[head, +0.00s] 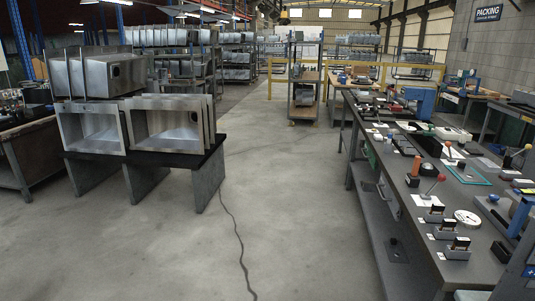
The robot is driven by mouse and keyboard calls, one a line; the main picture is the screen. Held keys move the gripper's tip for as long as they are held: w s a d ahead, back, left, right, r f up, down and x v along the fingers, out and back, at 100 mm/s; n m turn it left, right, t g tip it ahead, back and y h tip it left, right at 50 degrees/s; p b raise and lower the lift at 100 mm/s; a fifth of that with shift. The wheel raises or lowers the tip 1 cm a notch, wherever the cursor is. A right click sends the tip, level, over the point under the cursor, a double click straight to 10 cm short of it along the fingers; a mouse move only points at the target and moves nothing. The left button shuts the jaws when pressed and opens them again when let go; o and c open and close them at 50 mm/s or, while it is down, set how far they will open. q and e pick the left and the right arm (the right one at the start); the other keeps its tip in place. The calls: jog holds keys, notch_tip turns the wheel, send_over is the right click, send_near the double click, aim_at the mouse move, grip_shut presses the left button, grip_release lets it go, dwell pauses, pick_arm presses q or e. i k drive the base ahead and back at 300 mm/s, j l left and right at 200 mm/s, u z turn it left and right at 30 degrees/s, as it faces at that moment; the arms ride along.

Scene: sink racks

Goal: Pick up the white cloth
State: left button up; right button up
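I cannot make out a thing that is surely the white cloth. Several flat white pieces lie on the long workbench (400,170) at the right. One white piece (424,201) is near the bench's left front edge, and another white piece (453,153) lies farther back among tools. They are too small to tell cloth from paper. Neither of my grippers shows in the head view.
Steel sinks (165,122) stand on a black-topped stand (205,152) at the left. A dark cable (238,236) runs along the open concrete floor (290,200) in the middle. A shelf cart (304,90) and yellow railing (392,64) are farther back.

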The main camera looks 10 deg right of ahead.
aim_at(378, 137)
jog(key=i+l+z, duration=0.2)
jog(key=i+z, duration=0.6)
jog(key=i, duration=0.15)
jog(key=i+z, duration=0.35)
jog(key=i, duration=0.6)
jog(key=i+j, duration=1.2)
jog(key=i, duration=0.25)
jog(key=l+z, duration=0.05)
